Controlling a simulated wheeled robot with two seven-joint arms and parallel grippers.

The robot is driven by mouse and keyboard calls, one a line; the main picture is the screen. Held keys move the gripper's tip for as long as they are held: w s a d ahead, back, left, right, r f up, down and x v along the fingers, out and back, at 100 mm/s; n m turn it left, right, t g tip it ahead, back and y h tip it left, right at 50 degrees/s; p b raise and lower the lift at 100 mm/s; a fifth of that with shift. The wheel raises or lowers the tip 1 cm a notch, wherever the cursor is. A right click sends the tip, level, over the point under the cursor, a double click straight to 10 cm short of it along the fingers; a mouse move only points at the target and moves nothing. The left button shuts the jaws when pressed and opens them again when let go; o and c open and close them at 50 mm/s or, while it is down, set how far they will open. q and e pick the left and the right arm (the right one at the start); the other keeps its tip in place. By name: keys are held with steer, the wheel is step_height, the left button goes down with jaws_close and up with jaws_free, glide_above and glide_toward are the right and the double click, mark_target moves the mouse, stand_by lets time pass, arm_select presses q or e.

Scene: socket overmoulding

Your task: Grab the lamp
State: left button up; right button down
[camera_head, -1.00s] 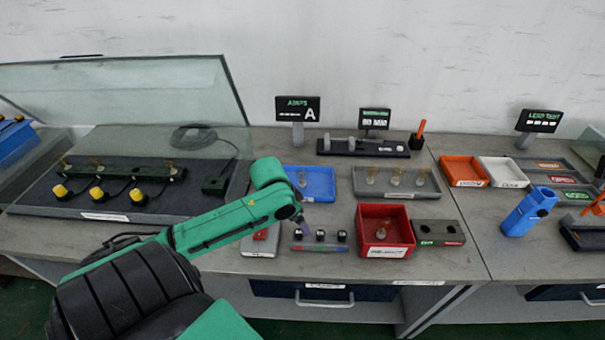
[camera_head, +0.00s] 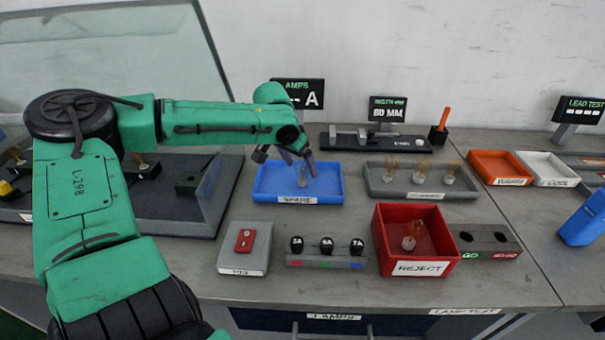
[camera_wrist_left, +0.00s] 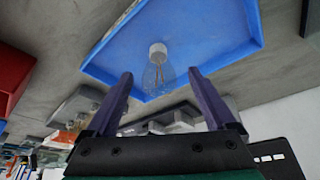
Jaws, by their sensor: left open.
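A clear glass lamp with a white base (camera_head: 302,181) is in the blue tray marked SPARE (camera_head: 270,192). In the left wrist view the lamp (camera_wrist_left: 157,70) shows just past the fingertips, in line with the gap between them, with the blue tray (camera_wrist_left: 225,35) around it. My left gripper (camera_head: 302,163) is open over that tray, its purple fingers close to the lamp. In the left wrist view the gripper (camera_wrist_left: 160,82) has its fingers apart on either side of the lamp's line. I cannot tell whether either finger touches the glass. My right gripper is not in view.
A grey tray (camera_head: 382,188) with several lamps stands to the right. The red REJECT box (camera_head: 385,252) holds another lamp. A small rack (camera_head: 327,260) with black pieces and a grey switch box (camera_head: 243,258) stand in front. A glass-lidded station is behind my arm.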

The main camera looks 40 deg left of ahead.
mark_target(304, 174)
arm_select(q)
steer(key=x, duration=0.4)
steer(key=shift+d+f, duration=0.1)
steer(key=shift+f, duration=0.05)
steer(key=shift+w+f, duration=0.2)
steer(key=shift+f, duration=0.1)
steer(key=shift+s+r, duration=0.1)
jaws_close()
